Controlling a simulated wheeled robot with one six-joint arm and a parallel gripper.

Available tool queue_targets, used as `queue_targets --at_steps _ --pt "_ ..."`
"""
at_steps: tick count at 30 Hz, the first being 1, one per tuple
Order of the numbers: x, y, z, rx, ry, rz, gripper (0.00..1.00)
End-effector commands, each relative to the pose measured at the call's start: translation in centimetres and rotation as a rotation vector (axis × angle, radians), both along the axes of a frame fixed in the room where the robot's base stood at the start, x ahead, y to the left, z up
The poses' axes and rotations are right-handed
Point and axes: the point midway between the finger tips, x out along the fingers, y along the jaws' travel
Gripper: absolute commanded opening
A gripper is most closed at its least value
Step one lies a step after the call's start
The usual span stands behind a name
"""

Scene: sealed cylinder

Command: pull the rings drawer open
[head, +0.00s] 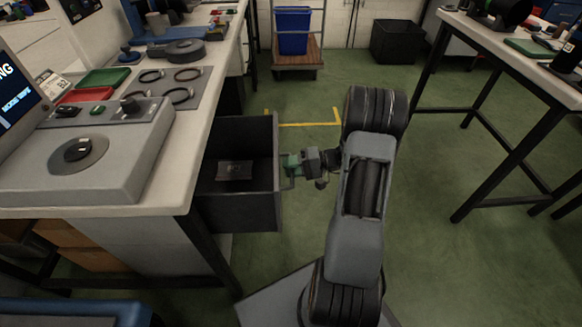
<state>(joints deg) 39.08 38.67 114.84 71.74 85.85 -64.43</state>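The drawer (240,210) is dark grey and stands pulled out from under the workbench at the left. A small dark flat packet (235,170) lies on its floor. My gripper (290,167) is at the drawer's right-hand front face, about mid-width, where the handle would be. A green part shows at the gripper's end, against the drawer front. The fingers and the handle are too small to tell apart, so I cannot tell whether the fingers are closed on it. No label on the drawer is readable.
The workbench (190,150) carries a grey device (90,150), a red tray (85,95), a green tray (103,78) and several dark rings (180,95). A second table (530,60) stands at the right. A cart with a blue bin (293,30) is behind. Green floor between is clear.

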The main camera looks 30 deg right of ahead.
Motion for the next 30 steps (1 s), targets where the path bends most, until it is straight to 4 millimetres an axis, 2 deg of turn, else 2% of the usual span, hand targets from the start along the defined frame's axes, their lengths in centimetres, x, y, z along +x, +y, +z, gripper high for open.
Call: queue_targets --at_steps 8,11,14,24,30 --pt "0.0 -0.1 0.0 0.0 0.0 -0.002 0.37" --pt "-0.2 -0.7 0.2 0.0 -0.001 -0.005 0.37" --pt "-0.8 -2.0 0.6 0.0 -0.002 -0.006 0.37" --pt "-3.6 -8.1 2.0 -0.001 -0.002 -0.006 0.37" --pt "-4.9 -10.7 2.6 0.0 0.0 -0.002 0.37"
